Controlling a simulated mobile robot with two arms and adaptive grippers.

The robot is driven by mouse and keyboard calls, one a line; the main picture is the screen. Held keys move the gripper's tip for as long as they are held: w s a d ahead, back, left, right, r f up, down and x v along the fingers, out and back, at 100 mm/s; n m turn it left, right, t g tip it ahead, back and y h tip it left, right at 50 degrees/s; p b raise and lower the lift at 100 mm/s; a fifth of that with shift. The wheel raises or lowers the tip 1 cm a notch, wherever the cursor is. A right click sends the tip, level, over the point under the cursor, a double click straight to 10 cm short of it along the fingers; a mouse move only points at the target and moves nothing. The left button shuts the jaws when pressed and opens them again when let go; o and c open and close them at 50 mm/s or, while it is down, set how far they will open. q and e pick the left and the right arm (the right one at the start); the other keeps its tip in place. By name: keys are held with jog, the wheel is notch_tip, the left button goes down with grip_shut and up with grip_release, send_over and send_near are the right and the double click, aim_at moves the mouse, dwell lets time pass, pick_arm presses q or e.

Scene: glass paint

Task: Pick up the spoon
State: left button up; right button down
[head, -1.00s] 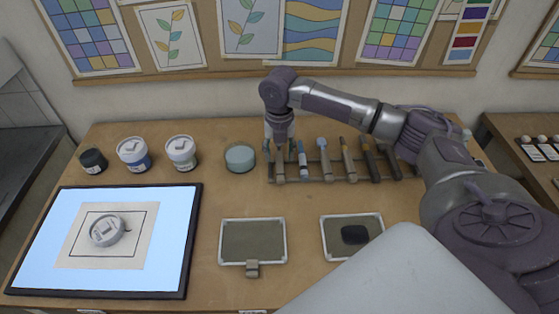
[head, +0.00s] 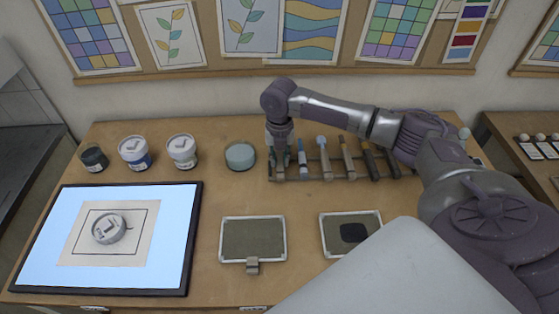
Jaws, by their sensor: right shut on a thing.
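My right gripper (head: 279,160) points down at the left end of the tool rack. It is shut on the leftmost tool, which I take to be the spoon; the fingers hide most of it, and only its pale lower end (head: 279,174) shows under them. This end is still at the rack's level. I cannot tell whether the tool is lifted at all. My left gripper is not in view.
The tool rack (head: 335,179) holds several more tools close to the right of my gripper. A blue-green round dish (head: 240,156) stands just to the left. Jars, a lit panel (head: 45,240) and two trays (head: 253,240) occupy the table.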

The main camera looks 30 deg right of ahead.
aim_at(279, 160)
jog(key=shift+r, duration=0.55)
notch_tip(279, 160, up, 2)
jog(key=shift+w+r+b, duration=0.1)
jog(key=shift+r+b, duration=0.15)
jog(key=shift+b, duration=0.4)
jog(key=s+d+r+b, duration=0.1)
jog(key=s+r+b, duration=0.1)
jog(key=s+r, duration=0.5)
jog(key=shift+s+d+r, duration=0.2)
jog(key=shift+s+d, duration=0.2)
jog(key=shift+s, duration=2)
jog(key=shift+a, duration=0.1)
